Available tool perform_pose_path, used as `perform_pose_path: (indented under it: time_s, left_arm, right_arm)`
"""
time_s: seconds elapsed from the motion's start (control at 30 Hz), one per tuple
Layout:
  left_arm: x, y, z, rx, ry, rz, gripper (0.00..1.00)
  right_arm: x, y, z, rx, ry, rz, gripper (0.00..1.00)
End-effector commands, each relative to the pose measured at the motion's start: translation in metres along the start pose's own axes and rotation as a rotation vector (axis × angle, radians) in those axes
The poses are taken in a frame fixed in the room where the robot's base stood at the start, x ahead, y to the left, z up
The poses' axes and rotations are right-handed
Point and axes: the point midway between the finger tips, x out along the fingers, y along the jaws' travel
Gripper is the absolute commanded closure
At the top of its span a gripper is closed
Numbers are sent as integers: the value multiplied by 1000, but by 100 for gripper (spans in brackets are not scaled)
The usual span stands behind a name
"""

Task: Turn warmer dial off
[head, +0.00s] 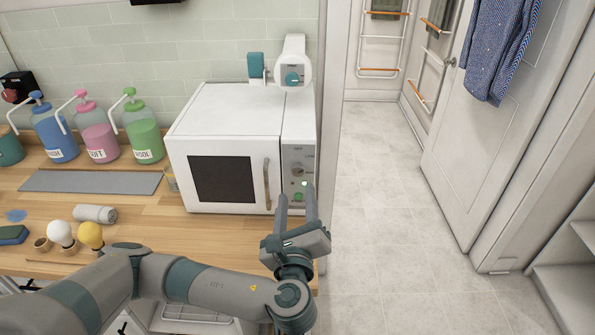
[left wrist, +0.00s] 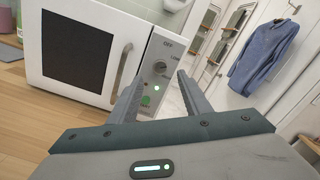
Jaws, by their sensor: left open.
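The white warmer (head: 224,140) stands on the wooden counter, its door shut. The dial (left wrist: 159,67) also shows in the left wrist view. My left gripper (head: 297,196) is open and empty in front of the panel, its fingers pointing at it, just below the dial. In the wrist view the fingertips (left wrist: 157,88) lie on either side of the green button. My right gripper is not in view.
Blue, pink and green pump bottles (head: 143,135) stand at the counter's back left. A white device (head: 293,60) sits on top. Open floor lies to the right.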

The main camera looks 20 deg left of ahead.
Motion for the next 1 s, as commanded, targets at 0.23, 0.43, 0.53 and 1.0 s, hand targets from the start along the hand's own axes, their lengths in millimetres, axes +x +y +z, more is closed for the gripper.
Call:
perform_pose_path:
  time_s: [0.23, 0.43, 0.53, 1.0]
  left_arm:
    - [46, -2, 3, 4, -3, 0, 56]
    - [73, -1, 2, 3, -2, 0, 56]
    - [81, 0, 1, 2, 0, 1, 56]
    - [86, 0, 0, 1, 1, 0, 66]
  right_arm:
    - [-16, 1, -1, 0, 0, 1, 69]
    - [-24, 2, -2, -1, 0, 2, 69]
    - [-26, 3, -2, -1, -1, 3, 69]
    - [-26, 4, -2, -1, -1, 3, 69]
